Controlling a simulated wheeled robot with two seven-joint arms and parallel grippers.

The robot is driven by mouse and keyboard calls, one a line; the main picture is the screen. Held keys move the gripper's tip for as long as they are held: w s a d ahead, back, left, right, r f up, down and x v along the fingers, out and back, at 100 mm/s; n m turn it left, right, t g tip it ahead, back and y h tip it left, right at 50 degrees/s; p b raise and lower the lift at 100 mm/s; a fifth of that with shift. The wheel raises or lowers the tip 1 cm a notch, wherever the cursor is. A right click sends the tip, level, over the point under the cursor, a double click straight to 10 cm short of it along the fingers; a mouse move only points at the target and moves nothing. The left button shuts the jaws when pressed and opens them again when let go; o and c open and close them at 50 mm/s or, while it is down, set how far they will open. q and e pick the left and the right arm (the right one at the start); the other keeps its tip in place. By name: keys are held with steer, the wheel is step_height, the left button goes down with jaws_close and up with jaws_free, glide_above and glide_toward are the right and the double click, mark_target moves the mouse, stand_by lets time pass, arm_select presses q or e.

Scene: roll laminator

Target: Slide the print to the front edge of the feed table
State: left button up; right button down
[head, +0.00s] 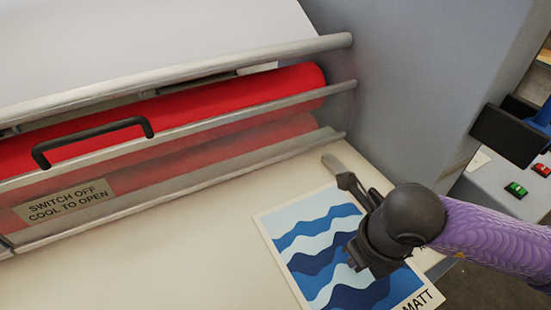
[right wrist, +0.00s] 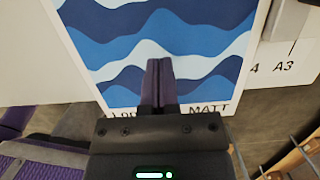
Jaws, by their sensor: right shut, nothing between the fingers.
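The print (head: 305,238), a sheet with blue and white waves, a white border and the word MATT, lies on the pale feed table (head: 200,255). In the right wrist view the print (right wrist: 105,45) fills the upper middle, and its lettered edge appears to reach slightly past the table's front edge. My right gripper (head: 357,258) is over the print, with its fingertips mostly hidden in the head view. In the right wrist view its purple fingers (right wrist: 159,66) are together and empty over the lettered side. I cannot tell if they touch the sheet. My left gripper is not in view.
The laminator's red roller (head: 240,98) sits behind a clear guard with a black handle (head: 95,140). A grey side housing (head: 420,70) stands at the right. Green (head: 516,189) and red (head: 541,169) buttons are at the far right. The table left of the print is clear.

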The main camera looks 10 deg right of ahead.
steer(key=shift+r+p, duration=0.3)
step_height(320, 180, up, 4)
steer(key=p, duration=0.3)
steer(key=shift+r, duration=0.25)
steer(key=shift+f, duration=0.1)
